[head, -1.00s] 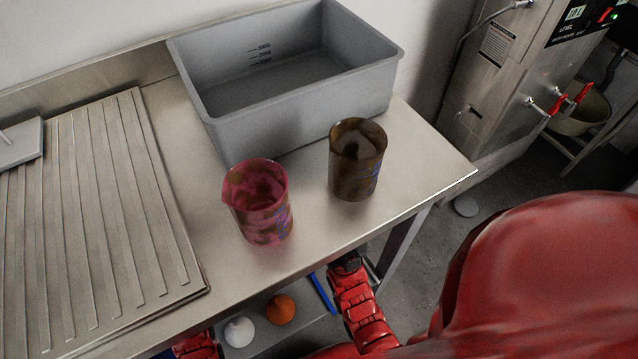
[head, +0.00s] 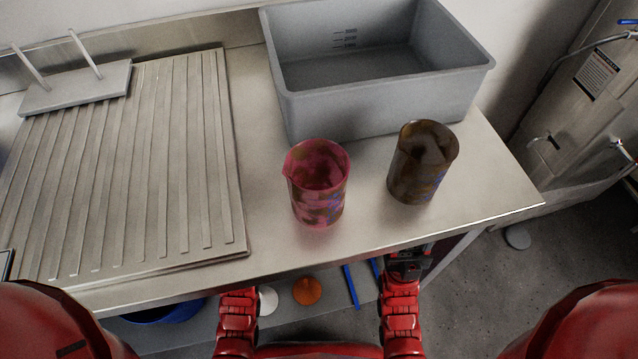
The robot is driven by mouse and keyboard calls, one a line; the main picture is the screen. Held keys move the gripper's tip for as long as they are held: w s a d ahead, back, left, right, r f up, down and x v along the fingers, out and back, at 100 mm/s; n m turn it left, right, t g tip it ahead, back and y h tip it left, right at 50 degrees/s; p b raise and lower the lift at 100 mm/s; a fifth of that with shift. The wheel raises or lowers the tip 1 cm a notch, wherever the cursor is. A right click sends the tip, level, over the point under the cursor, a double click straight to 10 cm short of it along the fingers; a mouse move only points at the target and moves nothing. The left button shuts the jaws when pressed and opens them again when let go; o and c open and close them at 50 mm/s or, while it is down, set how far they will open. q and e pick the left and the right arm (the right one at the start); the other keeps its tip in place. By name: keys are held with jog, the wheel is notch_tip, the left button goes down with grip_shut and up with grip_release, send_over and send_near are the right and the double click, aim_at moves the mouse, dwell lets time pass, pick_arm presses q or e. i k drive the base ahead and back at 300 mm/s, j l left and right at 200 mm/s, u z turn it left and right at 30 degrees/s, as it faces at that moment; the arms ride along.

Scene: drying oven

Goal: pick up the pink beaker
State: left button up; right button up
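The pink beaker (head: 318,185), mottled with brown and blue, stands upright on the metal table near its front edge. A dark brown beaker (head: 423,163) stands upright to its right, apart from it. My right arm reaches up at the table's front edge, below the brown beaker. The dark end of that arm, at the gripper (head: 408,262), is partly hidden, and its fingers cannot be made out. My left arm ends at the table edge, below and left of the pink beaker; its gripper is hidden. Neither arm touches a beaker.
A grey bin (head: 385,105) stands behind the beakers. A ribbed drainboard (head: 130,175) covers the left of the table, with a pronged grey stand (head: 75,90) at its back. A shelf below holds an orange item (head: 307,290) and a white one (head: 267,300). Steel equipment (head: 590,110) stands at right.

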aim_at(316, 170)
jog(key=k+l+u, duration=0.45)
jog(key=k, duration=0.4)
jog(key=l, duration=0.1)
